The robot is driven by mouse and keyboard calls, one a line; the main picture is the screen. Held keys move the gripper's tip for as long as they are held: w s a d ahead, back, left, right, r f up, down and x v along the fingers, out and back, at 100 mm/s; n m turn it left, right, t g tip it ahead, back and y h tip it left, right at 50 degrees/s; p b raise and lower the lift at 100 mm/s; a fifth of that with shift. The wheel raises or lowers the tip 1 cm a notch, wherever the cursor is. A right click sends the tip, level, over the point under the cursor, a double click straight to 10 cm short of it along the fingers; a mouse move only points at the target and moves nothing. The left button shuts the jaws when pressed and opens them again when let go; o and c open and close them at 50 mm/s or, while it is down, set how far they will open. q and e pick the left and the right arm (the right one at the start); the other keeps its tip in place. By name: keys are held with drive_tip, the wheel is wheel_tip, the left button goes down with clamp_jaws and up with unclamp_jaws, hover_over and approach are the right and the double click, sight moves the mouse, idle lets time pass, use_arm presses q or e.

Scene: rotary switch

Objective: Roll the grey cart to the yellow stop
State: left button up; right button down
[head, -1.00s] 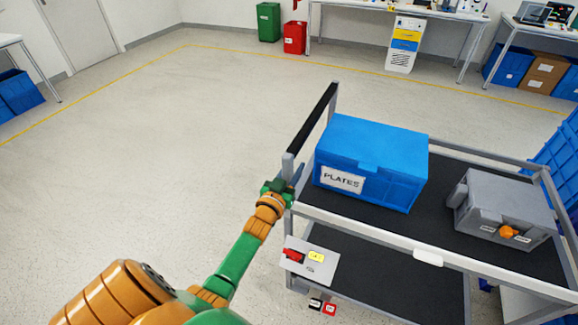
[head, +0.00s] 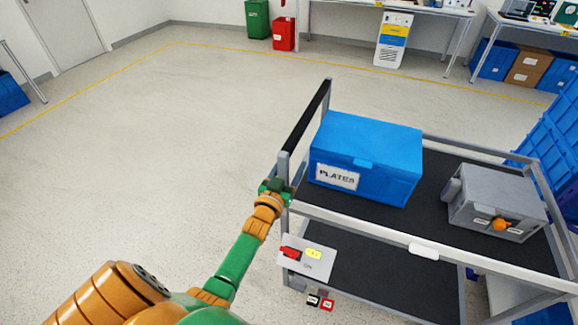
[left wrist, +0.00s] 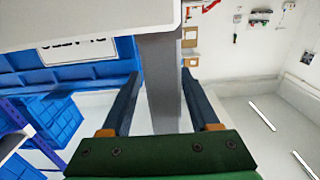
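The grey cart (head: 350,222) fills the right half of the head view, with a black handle bar (head: 308,115) along its left side. My left gripper (head: 277,187) is at the cart's near left corner post. In the left wrist view, the two dark fingers (left wrist: 162,95) stand on either side of the grey post (left wrist: 163,85), their tips against its edges. My right gripper is out of view.
The cart's top carries a blue PLATES box (head: 368,150) and a grey case with an orange knob (head: 497,200). Blue crates (head: 555,130) stand close behind its right end. The floor (head: 150,130) to the left is clear, bounded by a yellow line (head: 90,87).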

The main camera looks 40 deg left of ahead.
use_arm(q)
drive_tip(key=shift+d, duration=0.1)
drive_tip(key=shift+s, duration=0.1)
drive_tip(key=v, duration=0.7)
